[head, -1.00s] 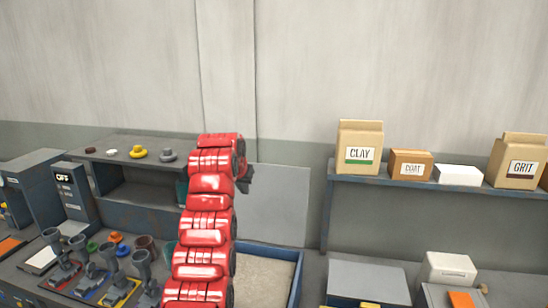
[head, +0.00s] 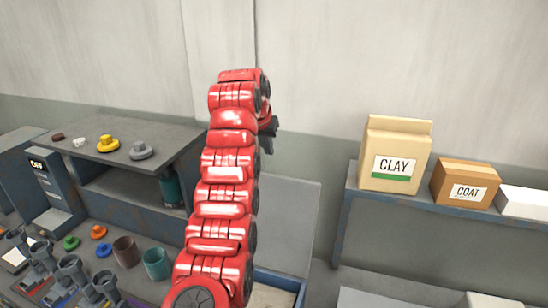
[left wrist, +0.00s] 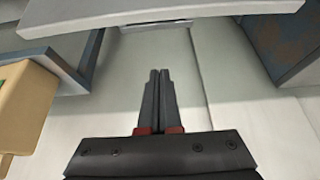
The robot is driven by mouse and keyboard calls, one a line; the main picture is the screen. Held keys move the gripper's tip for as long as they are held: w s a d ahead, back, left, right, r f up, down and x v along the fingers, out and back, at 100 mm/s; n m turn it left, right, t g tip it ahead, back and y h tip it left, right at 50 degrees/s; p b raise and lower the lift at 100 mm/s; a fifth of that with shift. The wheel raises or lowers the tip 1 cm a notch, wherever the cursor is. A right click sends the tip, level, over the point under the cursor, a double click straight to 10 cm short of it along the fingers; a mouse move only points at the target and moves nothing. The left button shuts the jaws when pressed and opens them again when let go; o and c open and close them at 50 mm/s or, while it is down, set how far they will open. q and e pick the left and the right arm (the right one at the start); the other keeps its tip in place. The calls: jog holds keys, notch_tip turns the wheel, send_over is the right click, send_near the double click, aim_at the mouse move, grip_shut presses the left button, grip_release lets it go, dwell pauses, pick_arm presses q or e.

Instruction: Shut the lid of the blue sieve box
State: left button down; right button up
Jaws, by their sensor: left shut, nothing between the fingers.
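The blue sieve box (head: 281,282) is at the bottom of the head view, partly behind my left arm, with pale sand in it. Its grey lid (head: 290,220) stands open, raised against the wall side. My left gripper (head: 269,135) is shut and empty, up by the lid's top edge; the gap between them is hard to judge in the head view. In the left wrist view the two fingers (left wrist: 158,98) are pressed together, and a grey slab (left wrist: 150,14), apparently the lid, crosses the top of the picture, apart from the fingertips. My right gripper is not in view.
A shelf (head: 350,205) on the right holds a CLAY bag (head: 395,153), a COAT box (head: 465,184) and a white box (head: 525,203). A grey rack (head: 130,150) with small knobs stands left of my arm. Several cups and metal stands are in front of it.

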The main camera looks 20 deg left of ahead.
pick_arm(q)
notch_tip(320, 180, down, 8)
jog(key=p, duration=0.4)
jog(key=shift+w, duration=0.2)
dwell(0.7)
jog(key=shift+r, duration=0.1)
